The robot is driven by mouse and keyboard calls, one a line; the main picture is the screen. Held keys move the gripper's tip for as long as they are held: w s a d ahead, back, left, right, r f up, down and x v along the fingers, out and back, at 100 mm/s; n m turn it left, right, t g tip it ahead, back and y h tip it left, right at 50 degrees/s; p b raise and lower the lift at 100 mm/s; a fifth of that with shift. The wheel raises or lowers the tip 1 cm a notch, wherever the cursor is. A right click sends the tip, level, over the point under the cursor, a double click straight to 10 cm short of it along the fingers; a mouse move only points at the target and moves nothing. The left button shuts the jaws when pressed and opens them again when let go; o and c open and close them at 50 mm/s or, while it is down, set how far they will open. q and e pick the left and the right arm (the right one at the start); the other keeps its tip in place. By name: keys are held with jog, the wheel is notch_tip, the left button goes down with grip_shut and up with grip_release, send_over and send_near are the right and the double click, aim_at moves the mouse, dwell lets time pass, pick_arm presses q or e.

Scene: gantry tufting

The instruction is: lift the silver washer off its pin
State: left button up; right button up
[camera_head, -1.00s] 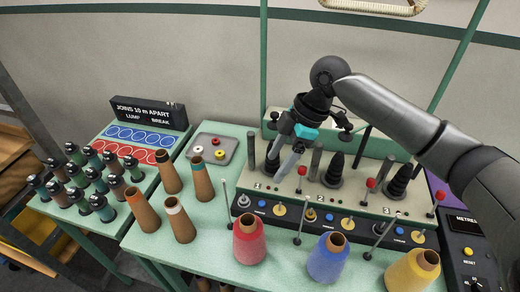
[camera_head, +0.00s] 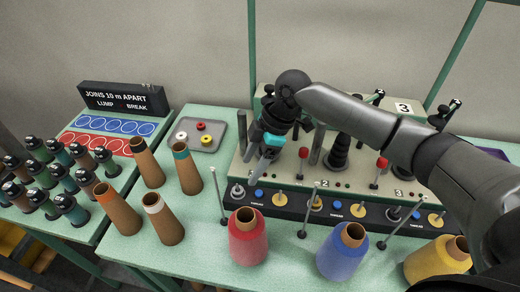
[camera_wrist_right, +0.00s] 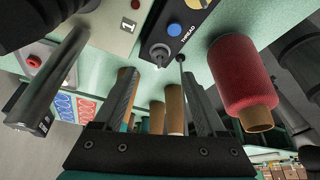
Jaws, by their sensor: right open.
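A silver washer (camera_head: 237,191) sits around a pin at the left end of the machine's dark front strip. In the right wrist view the silver washer (camera_wrist_right: 160,54) shows just beyond the fingertips, beside a blue button. My right gripper (camera_head: 257,164) is open and empty, above and slightly right of the washer in the head view. In the right wrist view its two fingers (camera_wrist_right: 160,82) stand apart, pointing towards the washer. The gap between fingertips and washer is hard to judge. My left gripper is not in view.
Thin upright rods, one near the washer (camera_head: 221,205), stand along the machine's front. Red (camera_head: 247,240), blue (camera_head: 343,254) and yellow (camera_head: 437,264) thread cones stand before it. Brown cones and a grey tray (camera_head: 207,134) are to the left.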

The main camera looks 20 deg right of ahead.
aim_at(239, 189)
jog(key=x, duration=0.8)
jog(key=shift+s+b, duration=0.1)
jog(key=shift+b, duration=0.2)
grip_shut()
jog(key=c, duration=0.7)
grip_release()
grip_shut()
jog(key=shift+r, duration=0.1)
jog(key=shift+r+p, duration=3.6)
jog(key=shift+p, duration=0.25)
